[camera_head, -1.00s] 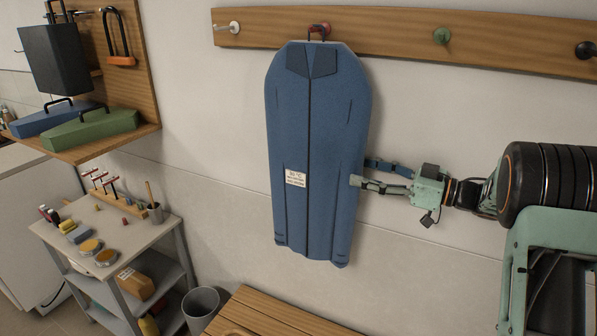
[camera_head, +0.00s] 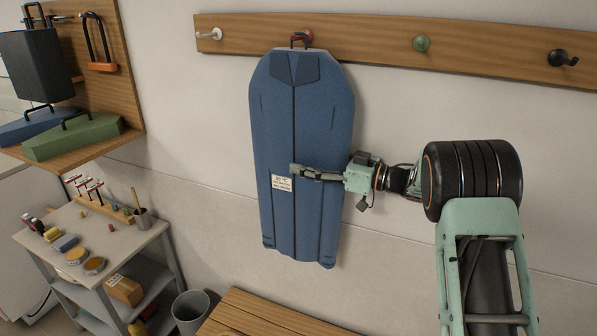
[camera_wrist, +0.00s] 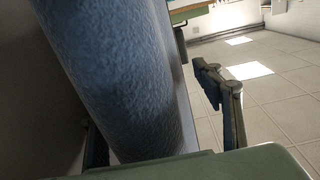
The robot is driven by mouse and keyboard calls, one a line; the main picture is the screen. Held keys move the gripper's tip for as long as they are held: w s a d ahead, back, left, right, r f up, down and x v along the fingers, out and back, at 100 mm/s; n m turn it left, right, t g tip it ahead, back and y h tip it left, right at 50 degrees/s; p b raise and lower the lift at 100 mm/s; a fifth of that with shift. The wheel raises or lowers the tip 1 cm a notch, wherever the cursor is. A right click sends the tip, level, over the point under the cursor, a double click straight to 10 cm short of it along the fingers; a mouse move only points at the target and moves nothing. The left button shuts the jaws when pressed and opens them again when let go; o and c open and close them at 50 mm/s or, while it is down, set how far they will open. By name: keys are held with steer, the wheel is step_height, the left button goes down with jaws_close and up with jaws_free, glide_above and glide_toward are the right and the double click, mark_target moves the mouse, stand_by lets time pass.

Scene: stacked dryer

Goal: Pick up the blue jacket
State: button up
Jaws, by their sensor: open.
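The blue jacket (camera_head: 303,225) hangs flat against the wall from a red hook (camera_head: 301,37) by a dark loop, with a white label on its front. My gripper (camera_head: 300,172) reaches in from the right at mid-height of the jacket. One finger lies across the jacket's front near the label; the other is hidden behind it in the head view. In the wrist view the jacket (camera_wrist: 110,75) fills the space between the two spread fingers. There is a visible gap between the jacket and the right finger (camera_wrist: 226,100). The gripper is open.
The wooden rail (camera_head: 375,45) also bears a white, a green (camera_head: 421,44) and a black hook. A wooden bench (camera_head: 265,315) stands below. At left are a grey bin (camera_head: 190,312), a small cart (camera_head: 92,238) and a shelf with cases (camera_head: 75,138). The wall right of the jacket is otherwise bare.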

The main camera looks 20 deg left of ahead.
jaws_close()
steer(key=shift+r, duration=0.15)
stand_by(0.4)
steer(key=shift+r, duration=0.1)
